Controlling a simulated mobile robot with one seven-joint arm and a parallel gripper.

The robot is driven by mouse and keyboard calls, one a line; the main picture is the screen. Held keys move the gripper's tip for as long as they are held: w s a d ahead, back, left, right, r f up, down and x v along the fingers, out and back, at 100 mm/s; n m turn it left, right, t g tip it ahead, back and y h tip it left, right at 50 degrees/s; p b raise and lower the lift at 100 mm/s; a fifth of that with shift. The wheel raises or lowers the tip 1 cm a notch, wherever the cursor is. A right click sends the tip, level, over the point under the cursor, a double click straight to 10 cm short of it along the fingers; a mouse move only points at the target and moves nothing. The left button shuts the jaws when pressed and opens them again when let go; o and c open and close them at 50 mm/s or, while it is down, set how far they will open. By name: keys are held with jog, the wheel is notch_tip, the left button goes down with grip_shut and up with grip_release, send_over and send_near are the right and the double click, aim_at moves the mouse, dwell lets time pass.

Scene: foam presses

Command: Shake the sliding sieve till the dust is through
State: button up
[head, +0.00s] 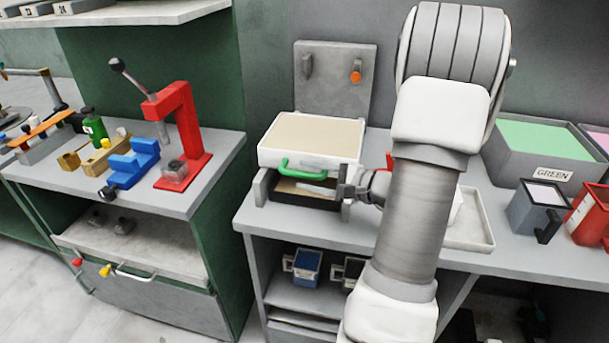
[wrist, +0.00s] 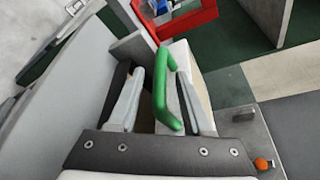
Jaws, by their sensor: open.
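The sliding sieve (head: 312,138) is a white-framed tray with a tan top surface, sitting on a grey stand at the back of the bench. Its green handle (head: 288,172) is on the front side; it also shows large in the wrist view (wrist: 163,92). My gripper (head: 312,188) is in front of the sieve at handle height. In the wrist view my gripper (wrist: 160,88) is open, with one finger on each side of the green handle. Whether either finger touches it I cannot tell. A dark tray (head: 300,200) lies under the sieve, partly hidden by my gripper.
A grey panel (head: 337,80) with an orange knob (head: 355,73) stands behind the sieve. A red lever press (head: 185,125) stands on the left bench. A green-filled bin (head: 542,145) and a grey cup (head: 533,210) stand right. My arm hides part of the bench.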

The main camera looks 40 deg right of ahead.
jog(key=shift+w+a+f, duration=0.15)
jog(key=shift+w+a, duration=0.1)
jog(key=shift+w, duration=0.35)
grip_shut()
dwell(1.1)
